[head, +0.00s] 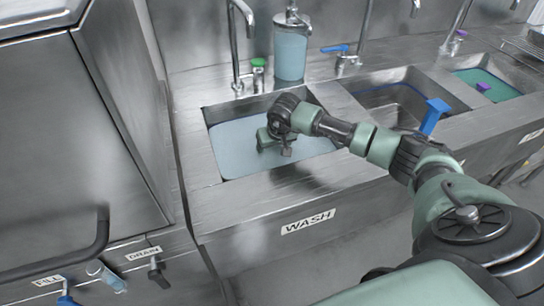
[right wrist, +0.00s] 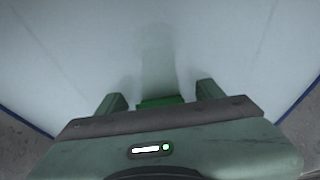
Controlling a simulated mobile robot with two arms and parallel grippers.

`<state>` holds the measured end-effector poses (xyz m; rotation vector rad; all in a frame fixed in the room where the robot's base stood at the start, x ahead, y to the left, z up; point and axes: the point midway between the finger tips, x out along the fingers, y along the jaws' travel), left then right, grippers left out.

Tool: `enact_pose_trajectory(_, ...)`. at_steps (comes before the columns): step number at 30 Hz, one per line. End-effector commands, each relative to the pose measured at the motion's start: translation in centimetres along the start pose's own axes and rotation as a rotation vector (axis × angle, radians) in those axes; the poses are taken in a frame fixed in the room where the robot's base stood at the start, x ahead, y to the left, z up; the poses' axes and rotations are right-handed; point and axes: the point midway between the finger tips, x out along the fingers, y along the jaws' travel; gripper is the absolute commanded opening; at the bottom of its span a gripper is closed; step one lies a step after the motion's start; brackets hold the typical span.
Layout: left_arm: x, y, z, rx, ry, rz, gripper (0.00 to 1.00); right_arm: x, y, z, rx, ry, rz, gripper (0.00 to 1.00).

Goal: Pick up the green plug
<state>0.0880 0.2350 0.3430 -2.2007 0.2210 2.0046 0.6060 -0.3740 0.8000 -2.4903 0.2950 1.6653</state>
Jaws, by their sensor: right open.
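My right gripper (head: 266,138) reaches down into the wash basin (head: 213,150), which holds pale blue liquid. In the right wrist view the same gripper (right wrist: 161,98) has its two fingers apart. The green plug (right wrist: 160,102) shows as a green block between the fingers, partly hidden by the gripper body. I see no clear contact between the fingers and the plug. In the head view the gripper hides the plug. My left gripper is not in view.
A tap with a green knob (head: 258,62) and a soap dispenser (head: 290,52) stand behind the basin. A blue upright piece (head: 433,116) is at the middle basin, near my right arm. A purple piece (head: 483,86) lies in the far right basin.

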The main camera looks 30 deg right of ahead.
Motion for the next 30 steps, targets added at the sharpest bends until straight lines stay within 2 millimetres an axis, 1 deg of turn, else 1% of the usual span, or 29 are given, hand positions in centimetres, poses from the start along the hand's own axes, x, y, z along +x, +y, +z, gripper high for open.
enact_pose_trajectory(1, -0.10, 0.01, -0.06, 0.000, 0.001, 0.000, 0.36, 0.52, -0.02, 0.05, 0.002, -0.002, 0.000, 0.66)
enact_pose_trajectory(3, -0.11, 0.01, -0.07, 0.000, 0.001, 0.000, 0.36, 0.91, -0.04, 0.06, 0.000, -0.001, -0.001, 0.66)
enact_pose_trajectory(10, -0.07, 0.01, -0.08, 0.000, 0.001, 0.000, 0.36, 1.02, 0.01, 0.04, -0.001, 0.000, 0.000, 0.66)
enact_pose_trajectory(11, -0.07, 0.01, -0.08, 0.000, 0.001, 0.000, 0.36, 1.02, 0.01, 0.04, -0.001, 0.000, 0.000, 0.58)
enact_pose_trajectory(12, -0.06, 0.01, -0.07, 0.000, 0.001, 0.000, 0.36, 1.01, 0.01, 0.04, -0.001, 0.000, 0.000, 0.47)
enact_pose_trajectory(14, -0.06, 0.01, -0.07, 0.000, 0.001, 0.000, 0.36, 1.00, 0.01, 0.03, -0.001, 0.000, 0.000, 0.30)
enact_pose_trajectory(15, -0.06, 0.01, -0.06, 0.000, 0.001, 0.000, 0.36, 1.00, 0.01, 0.03, -0.001, 0.001, 0.000, 0.19)
enact_pose_trajectory(17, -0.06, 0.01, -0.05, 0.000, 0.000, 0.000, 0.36, 0.99, 0.01, 0.03, 0.000, 0.001, 0.000, 0.02)
enact_pose_trajectory(18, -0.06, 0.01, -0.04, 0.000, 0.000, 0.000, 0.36, 0.99, 0.01, 0.02, 0.000, 0.001, 0.000, 0.00)
enact_pose_trajectory(26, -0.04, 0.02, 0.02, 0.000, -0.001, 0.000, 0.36, 0.83, 0.01, -0.11, 0.000, 0.003, -0.001, 0.00)
enact_pose_trajectory(30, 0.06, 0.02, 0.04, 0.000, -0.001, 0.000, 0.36, 0.12, 0.05, -0.49, 0.001, 0.005, 0.000, 0.00)
